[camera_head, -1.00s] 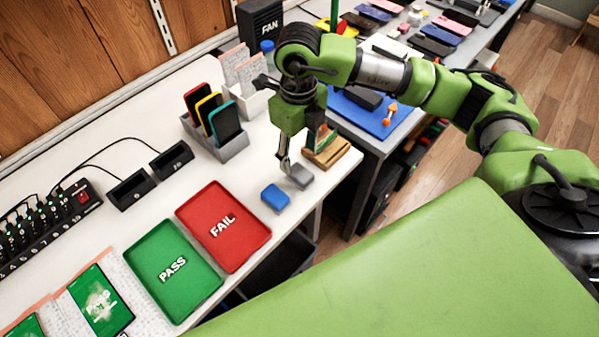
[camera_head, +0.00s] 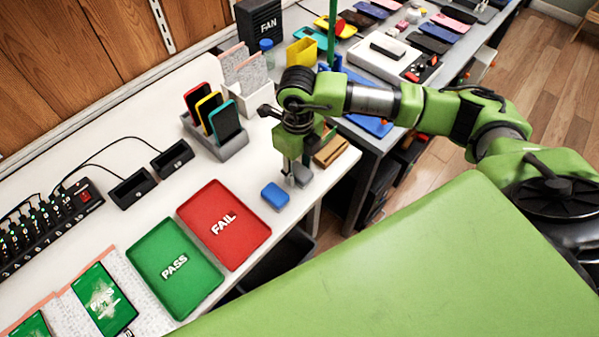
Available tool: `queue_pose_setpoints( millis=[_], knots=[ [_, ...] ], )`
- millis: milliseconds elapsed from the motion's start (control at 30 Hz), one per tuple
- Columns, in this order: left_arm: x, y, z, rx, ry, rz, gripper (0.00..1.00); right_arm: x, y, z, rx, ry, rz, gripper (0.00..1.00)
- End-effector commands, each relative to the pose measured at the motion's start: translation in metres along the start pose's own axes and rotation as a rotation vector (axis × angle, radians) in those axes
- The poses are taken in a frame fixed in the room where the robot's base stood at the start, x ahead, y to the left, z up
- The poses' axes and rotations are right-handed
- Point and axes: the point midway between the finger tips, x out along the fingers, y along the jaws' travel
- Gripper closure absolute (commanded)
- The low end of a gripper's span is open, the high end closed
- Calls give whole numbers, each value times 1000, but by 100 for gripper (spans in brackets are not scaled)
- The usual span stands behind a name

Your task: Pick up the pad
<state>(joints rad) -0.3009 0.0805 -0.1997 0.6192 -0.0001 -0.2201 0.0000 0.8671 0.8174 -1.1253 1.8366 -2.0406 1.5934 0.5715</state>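Two small pads lie at the front edge of the white table. One is a blue pad (camera_head: 275,197), and the other is a grey pad (camera_head: 303,176) just right of it. My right gripper (camera_head: 292,174) points down at the grey pad, its fingertips low beside or over the pad's left side. The fingers partly hide the grey pad, and I cannot tell whether they touch it or how far apart they are. The blue pad is clear of the gripper. My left gripper is not in view.
A red FAIL tray (camera_head: 223,225) and a green PASS tray (camera_head: 176,268) lie to the left. A phone rack (camera_head: 236,146) stands behind the gripper. A brown wooden block (camera_head: 331,152) is close on the right. White table between rack and trays is free.

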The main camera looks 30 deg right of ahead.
Motion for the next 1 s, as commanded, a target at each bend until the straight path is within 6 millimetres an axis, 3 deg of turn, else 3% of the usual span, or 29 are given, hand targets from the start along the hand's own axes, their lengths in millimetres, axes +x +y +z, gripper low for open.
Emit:
queue_pose_setpoints(
  millis=[33,67,567,767,1000],
  knots=[
    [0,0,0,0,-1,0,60,0,0,0,0,0,0,83],
    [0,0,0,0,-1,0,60,0,0,0,0,0,0,90],
    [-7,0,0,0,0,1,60,-10,0,0,0,-1,0,90],
    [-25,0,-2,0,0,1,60,-38,0,1,0,-2,0,90],
    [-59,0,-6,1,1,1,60,-80,28,-21,-4,-1,1,90]
  ],
)
